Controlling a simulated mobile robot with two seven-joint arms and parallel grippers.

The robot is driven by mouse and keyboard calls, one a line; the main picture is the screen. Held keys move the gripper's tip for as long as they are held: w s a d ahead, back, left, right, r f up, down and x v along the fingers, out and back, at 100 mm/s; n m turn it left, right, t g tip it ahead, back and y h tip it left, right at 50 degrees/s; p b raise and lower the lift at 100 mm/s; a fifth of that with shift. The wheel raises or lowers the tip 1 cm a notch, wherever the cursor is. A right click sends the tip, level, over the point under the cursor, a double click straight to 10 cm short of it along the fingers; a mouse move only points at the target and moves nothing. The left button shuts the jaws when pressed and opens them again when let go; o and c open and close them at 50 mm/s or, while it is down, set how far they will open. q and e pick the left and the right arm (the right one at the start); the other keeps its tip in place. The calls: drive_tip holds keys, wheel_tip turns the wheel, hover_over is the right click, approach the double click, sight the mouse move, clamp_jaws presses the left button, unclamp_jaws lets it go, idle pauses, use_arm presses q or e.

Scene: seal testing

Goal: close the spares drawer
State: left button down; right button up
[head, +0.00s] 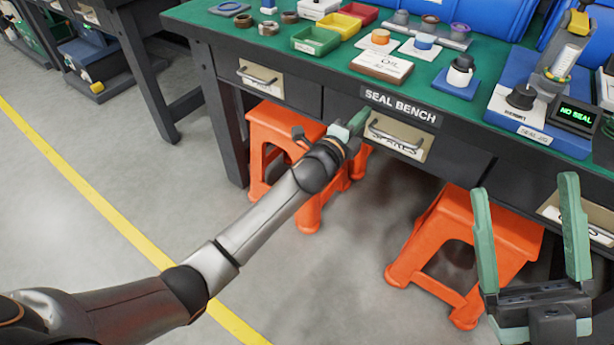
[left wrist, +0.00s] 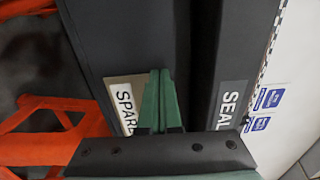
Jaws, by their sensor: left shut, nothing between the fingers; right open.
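The spares drawer (head: 444,157) is under the green-topped bench, below the SEAL BENCH sign. Its front has a bar handle (head: 395,137) and a cream SPARES label. In the head view its front looks close to in line with the bench front; I cannot tell if a small gap is left. My left gripper (head: 358,122) is shut and empty, at the left end of the handle. In the left wrist view its fingertips (left wrist: 160,76) are in front of the SPARES label (left wrist: 124,103) and cover part of it; contact is unclear. My right gripper (head: 524,215) is open and empty at the lower right.
Orange stools (head: 275,130) (head: 470,240) stand beneath the bench on both sides of the drawer. Another handled drawer (head: 260,78) is to the left. Seal parts, trays and a tester reading NO SEAL (head: 575,115) stand on the bench top. The grey floor in front is clear.

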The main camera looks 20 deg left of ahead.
use_arm(q)
drive_tip(key=shift+w+r, duration=0.3)
drive_tip(key=shift+w, duration=0.2)
use_arm(e)
drive_tip(key=shift+w+a, duration=0.1)
use_arm(q)
drive_tip(key=shift+s, duration=0.1)
use_arm(e)
drive_tip(key=shift+r, duration=0.1)
